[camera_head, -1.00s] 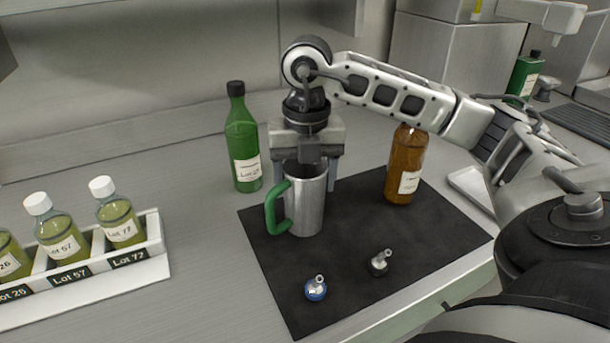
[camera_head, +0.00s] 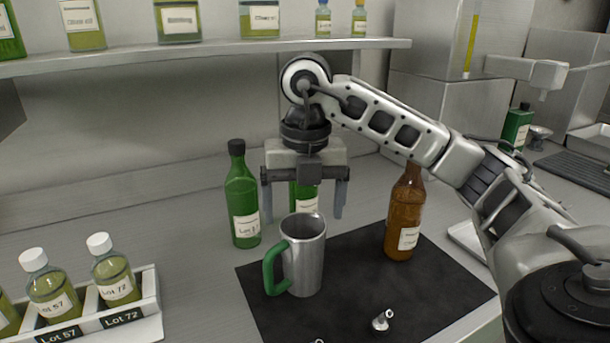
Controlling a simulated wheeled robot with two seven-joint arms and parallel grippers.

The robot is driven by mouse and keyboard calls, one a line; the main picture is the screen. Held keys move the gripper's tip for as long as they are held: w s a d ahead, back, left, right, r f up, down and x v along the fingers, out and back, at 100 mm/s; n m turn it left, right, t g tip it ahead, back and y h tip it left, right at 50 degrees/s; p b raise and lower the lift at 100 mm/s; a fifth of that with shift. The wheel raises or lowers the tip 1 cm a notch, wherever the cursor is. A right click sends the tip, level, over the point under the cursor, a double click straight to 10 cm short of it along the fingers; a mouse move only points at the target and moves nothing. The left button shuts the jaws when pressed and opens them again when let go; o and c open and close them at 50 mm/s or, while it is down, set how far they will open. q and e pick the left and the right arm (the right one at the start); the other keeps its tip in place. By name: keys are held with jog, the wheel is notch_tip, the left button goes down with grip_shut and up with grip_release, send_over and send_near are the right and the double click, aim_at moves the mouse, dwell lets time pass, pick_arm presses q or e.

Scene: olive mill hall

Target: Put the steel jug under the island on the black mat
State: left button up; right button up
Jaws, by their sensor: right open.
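The steel jug (camera_head: 308,262) with a green handle stands upright on the black mat (camera_head: 370,285), near its left side. My right gripper (camera_head: 304,208) is open and empty, just behind and above the jug's rim, its fingers pointing down and apart from the jug. A green bottle (camera_head: 305,197) shows between the fingers, behind the gripper; its lower part is hidden by the jug. My left gripper is not in view.
Another green bottle (camera_head: 242,205) stands left of the jug, off the mat. A brown bottle (camera_head: 404,222) stands at the mat's back right. A small metal spout (camera_head: 382,320) lies at the front. A white rack (camera_head: 150,310) holds labelled bottles at left. A shelf (camera_head: 200,52) runs above.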

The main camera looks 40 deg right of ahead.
notch_tip(320, 180, up, 6)
jog(key=shift+d+f+p, duration=0.1)
jog(key=shift+p, duration=1.05)
jog(key=shift+s, duration=0.1)
